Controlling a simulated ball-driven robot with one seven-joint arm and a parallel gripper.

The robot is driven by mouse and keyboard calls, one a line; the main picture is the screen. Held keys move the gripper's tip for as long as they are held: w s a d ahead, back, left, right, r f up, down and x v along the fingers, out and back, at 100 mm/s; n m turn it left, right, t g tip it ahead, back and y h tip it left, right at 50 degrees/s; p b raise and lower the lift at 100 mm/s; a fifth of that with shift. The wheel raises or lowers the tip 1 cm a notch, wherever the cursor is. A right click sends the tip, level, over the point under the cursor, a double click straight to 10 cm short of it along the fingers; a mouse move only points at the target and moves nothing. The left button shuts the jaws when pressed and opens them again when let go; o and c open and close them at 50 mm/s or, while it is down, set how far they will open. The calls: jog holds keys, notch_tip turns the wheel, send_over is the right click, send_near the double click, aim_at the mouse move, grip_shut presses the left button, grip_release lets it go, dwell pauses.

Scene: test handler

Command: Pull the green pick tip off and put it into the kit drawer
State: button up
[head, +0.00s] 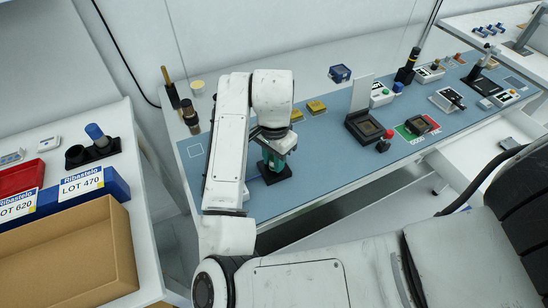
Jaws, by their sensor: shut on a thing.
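My gripper (275,149) points down over the blue mat of the long bench and is shut on a green part, which I take for the green pick tip (273,160). The green part is right above a black square base (271,178); I cannot tell whether they touch. My gripper and wrist hide the top of the green part. No container in view is marked as the kit drawer, so I cannot tell which one it is.
The left bench holds a tan open bin (125,270), blue bins with Ribastelo labels (82,184), a red tray (22,177) and a blue-capped device (95,134). A black device with a raised lid (362,95) stands right of my gripper. A gap separates the benches.

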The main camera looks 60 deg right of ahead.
grip_shut()
jog(key=shift+r+p, duration=0.6)
jog(key=shift+r, duration=0.05)
dwell(0.6)
jog(key=shift+r+p, duration=0.8)
jog(key=shift+r, duration=0.15)
